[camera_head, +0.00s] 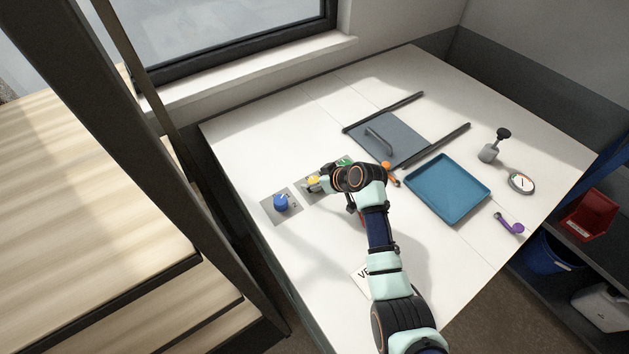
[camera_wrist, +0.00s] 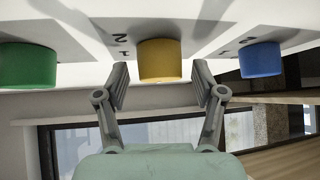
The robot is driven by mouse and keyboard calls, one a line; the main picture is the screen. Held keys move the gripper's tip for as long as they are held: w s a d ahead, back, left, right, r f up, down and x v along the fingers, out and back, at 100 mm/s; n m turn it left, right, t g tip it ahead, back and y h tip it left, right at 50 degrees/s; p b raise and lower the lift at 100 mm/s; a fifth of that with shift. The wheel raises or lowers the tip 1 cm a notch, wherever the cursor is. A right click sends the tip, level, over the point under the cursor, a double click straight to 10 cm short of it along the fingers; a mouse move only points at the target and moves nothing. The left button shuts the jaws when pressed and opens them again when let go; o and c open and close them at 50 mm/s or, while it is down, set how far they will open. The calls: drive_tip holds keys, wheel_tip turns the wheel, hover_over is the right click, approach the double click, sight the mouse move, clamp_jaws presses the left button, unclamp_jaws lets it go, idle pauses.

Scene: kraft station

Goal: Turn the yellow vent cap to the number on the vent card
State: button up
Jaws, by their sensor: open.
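The yellow vent cap (camera_wrist: 160,60) sits on its grey plate in the middle of the wrist view, between the green and blue caps. It also shows, partly covered by my gripper, in the head view (camera_head: 313,181). My gripper (camera_wrist: 161,78) is open, with one finger on each side of the yellow cap. I cannot tell whether either finger touches it. Marks that look like 2 and 1 show left of the cap in the wrist view. The white vent card (camera_head: 362,279) lies under my arm in the head view. Only its first letters show and its number is hidden.
A blue cap (camera_head: 281,203) and a green cap (camera_head: 346,161) flank the yellow one closely. A grey panel with a handle (camera_head: 402,143), dark rails, a blue tray (camera_head: 448,189), a purple-handled tool (camera_head: 510,224) and a gauge (camera_head: 521,182) lie to the right.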

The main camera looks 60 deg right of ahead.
drive_tip(key=shift+w+d+f, duration=0.1)
drive_tip(key=shift+w+f, duration=0.1)
drive_tip(key=shift+f, duration=0.05)
drive_tip(key=c, duration=1.1)
drive_tip(key=shift+c, duration=0.2)
drive_tip(key=shift+r+m+p, duration=0.1)
drive_tip(key=shift+m+p, duration=0.2)
drive_tip(key=shift+p, duration=0.15)
drive_tip(key=shift+r+m+g+h+p, duration=0.15)
drive_tip(key=shift+m+g+h+p, duration=0.25)
drive_tip(key=shift+m+h+p, duration=0.55)
drive_tip(key=m+g+h+p, duration=0.1)
drive_tip(key=m+h+p, duration=0.1)
drive_tip(key=m, duration=0.1)
drive_tip(key=shift+w+m+g, duration=0.1)
drive_tip(key=shift+m+g, duration=0.15)
drive_tip(key=shift+g, duration=0.05)
drive_tip(key=m+g, duration=0.1)
drive_tip(key=m+g+h, duration=0.1)
drive_tip(key=m, duration=0.1)
drive_tip(key=shift+f+h+b, duration=0.25)
drive_tip(key=shift+f+b, duration=0.05)
drive_tip(key=shift+b, duration=0.1)
drive_tip(key=shift+m+g+h+b, duration=0.4)
drive_tip(key=shift+m+g+b, duration=0.55)
drive_tip(key=shift+m, duration=0.45)
